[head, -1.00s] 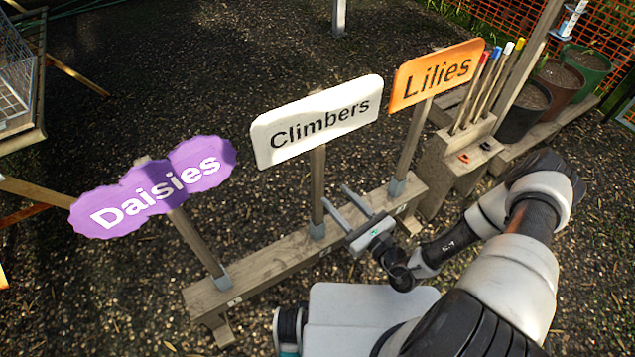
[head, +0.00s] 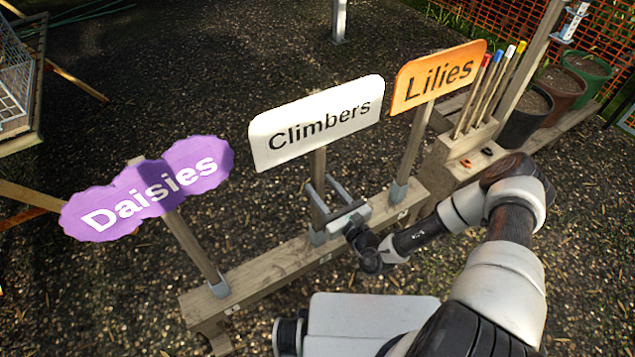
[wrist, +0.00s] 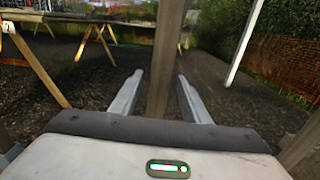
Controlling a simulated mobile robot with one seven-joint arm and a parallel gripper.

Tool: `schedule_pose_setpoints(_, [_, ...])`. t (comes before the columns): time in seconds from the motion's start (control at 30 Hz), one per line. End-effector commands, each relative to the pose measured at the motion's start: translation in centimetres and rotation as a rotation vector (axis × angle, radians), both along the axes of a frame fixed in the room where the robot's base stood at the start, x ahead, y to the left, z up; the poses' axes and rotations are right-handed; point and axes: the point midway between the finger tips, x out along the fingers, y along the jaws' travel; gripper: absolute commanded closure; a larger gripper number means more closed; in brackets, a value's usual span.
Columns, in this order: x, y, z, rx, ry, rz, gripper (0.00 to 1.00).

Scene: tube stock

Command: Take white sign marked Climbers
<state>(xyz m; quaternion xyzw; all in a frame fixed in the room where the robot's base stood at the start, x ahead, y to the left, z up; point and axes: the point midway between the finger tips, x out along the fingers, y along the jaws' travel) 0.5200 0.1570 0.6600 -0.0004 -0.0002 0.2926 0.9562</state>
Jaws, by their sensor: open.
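The white sign marked Climbers (head: 316,122) stands upright on a wooden post (head: 318,190), between the purple and orange signs. The post sits in a grey socket on a wooden beam (head: 270,262). My gripper (head: 320,188) is open at the post, below the sign board, with its fingers on either side of the post. In the wrist view the post (wrist: 165,60) rises between the two open fingers (wrist: 157,88). The sign board is out of the wrist view.
The purple Daisies sign (head: 150,190) stands on the left and the orange Lilies sign (head: 438,77) on the right of the same beam. A wooden block holding several colour-tipped stakes (head: 487,85) and dark pots (head: 522,112) are at the right. A wire crate (head: 14,80) is at the far left.

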Motion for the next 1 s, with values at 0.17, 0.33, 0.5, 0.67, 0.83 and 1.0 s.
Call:
schedule_pose_setpoints(0.17, [0.46, 0.35, 0.00, 0.001, 0.001, 0.000, 0.58])
schedule_pose_setpoints(0.33, [0.49, 0.37, 0.00, 0.001, 0.001, 0.000, 0.58])
schedule_pose_setpoints(0.5, [0.48, 0.36, 0.00, 0.001, 0.001, 0.000, 0.66])
schedule_pose_setpoints(0.67, [0.47, 0.36, 0.00, 0.001, 0.001, 0.000, 0.80])
schedule_pose_setpoints(0.83, [0.47, 0.36, 0.00, 0.001, 0.001, 0.000, 0.94])
schedule_pose_setpoints(1.0, [0.52, 0.37, 0.21, 0.003, -0.003, 0.000, 1.00])
